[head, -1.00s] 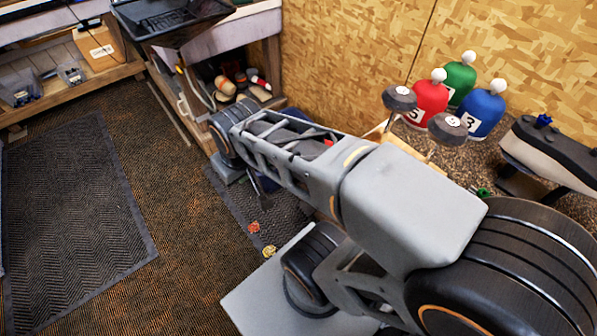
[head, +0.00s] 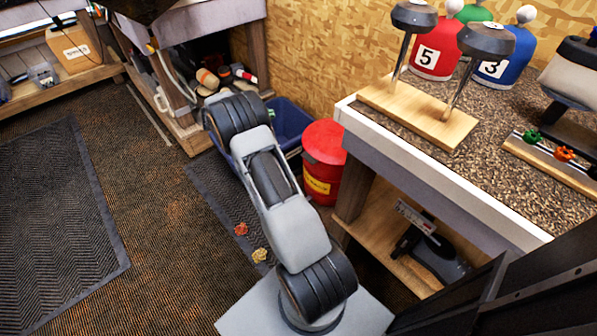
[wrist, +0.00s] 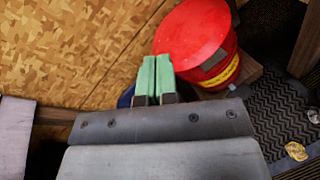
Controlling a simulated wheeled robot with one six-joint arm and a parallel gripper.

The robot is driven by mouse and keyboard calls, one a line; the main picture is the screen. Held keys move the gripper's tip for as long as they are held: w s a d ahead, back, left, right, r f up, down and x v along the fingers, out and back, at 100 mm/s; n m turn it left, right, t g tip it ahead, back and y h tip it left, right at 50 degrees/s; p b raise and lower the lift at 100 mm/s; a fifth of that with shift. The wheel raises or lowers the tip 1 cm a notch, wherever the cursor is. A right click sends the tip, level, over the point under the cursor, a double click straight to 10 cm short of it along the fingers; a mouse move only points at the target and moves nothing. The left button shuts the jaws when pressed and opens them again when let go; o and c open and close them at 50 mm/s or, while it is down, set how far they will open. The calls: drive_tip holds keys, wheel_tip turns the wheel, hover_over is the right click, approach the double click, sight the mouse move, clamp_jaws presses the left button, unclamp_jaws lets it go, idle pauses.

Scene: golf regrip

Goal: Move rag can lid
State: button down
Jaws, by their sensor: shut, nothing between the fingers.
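The red rag can (head: 324,165) stands on the floor between the blue bin and the right-hand workbench in the head view, with a yellow label on its side. Its red lid (head: 325,138) is on top. In the wrist view the lid (wrist: 192,38) faces the camera, with the can's yellow band (wrist: 222,76) below it. My gripper (wrist: 154,78) has green fingertips, shut together and empty, seen just left of the lid's edge. I cannot tell how far they are from the lid.
A blue bin (head: 291,122) stands behind my arm, left of the can. The workbench (head: 428,183) on the right holds a wooden stand (head: 415,112) with two clubs. Two small crumpled bits (head: 260,255) lie on the floor mat. Open floor lies to the left.

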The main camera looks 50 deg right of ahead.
drive_tip(key=w+d+f+n+h+b, duration=0.2)
drive_tip(key=d+f+h+b, duration=0.15)
drive_tip(key=f, duration=0.85)
drive_tip(key=n+h+b, duration=0.4)
drive_tip(key=h+b, duration=0.2)
drive_tip(key=b, duration=0.1)
approach(303, 154)
drive_tip(key=w+d+r, duration=0.1)
drive_tip(key=w+r, duration=0.1)
drive_tip(key=w, duration=0.1)
drive_tip(key=s+a+f+n+t+h+b, duration=0.1)
drive_tip(key=s+f+n+t+h+b, duration=0.25)
drive_tip(key=f, duration=0.75)
drive_tip(key=shift+s+d+r+b, duration=0.15)
drive_tip(key=shift+d+r+b, duration=0.85)
drive_tip(key=shift+r, duration=0.85)
drive_tip(key=shift+s+d+r+b, duration=0.1)
drive_tip(key=shift+d+r+b, duration=0.9)
drive_tip(key=shift+r, duration=0.85)
drive_tip(key=shift+s+d+r+b, duration=0.15)
drive_tip(key=shift+d+r+b, duration=0.85)
drive_tip(key=shift+r, duration=0.85)
drive_tip(key=shift+d, duration=0.15)
